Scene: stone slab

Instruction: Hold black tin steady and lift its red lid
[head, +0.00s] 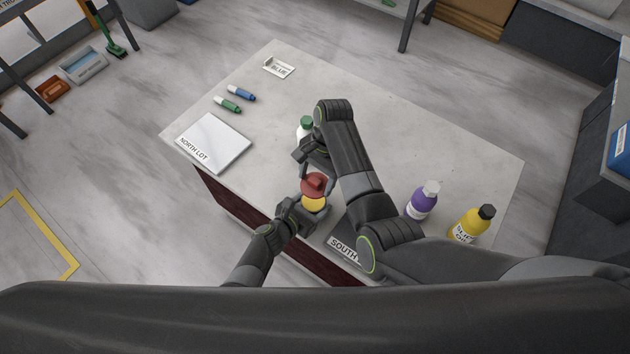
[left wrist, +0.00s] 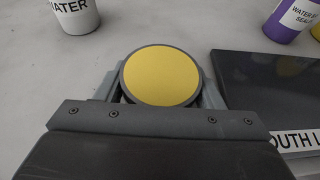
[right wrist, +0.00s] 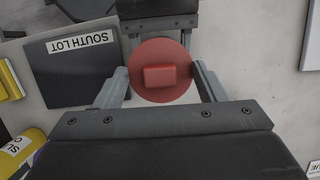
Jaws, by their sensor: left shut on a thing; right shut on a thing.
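The black tin (left wrist: 160,76) sits between the fingers of my left gripper (head: 311,209), which is shut on it. Its top is uncovered, showing a round yellow face inside a dark rim. In the head view the yellow face (head: 314,204) shows below the red lid. The red lid (head: 314,184), a disc with a square knob (right wrist: 160,76), is held by my right gripper (right wrist: 160,85), which is shut on it. The lid is apart from the tin, above it. The tin's sides are mostly hidden by my left gripper.
On the slab (head: 270,200) are a white NORTH LOT board (head: 213,143), a dark SOUTH LOT board (right wrist: 75,73), green (head: 228,104) and blue (head: 241,93) markers, and a small white sign (head: 278,66). Purple (head: 421,203) and yellow (head: 469,225) bottles stand right, a green-capped bottle (head: 305,124) behind my right arm.

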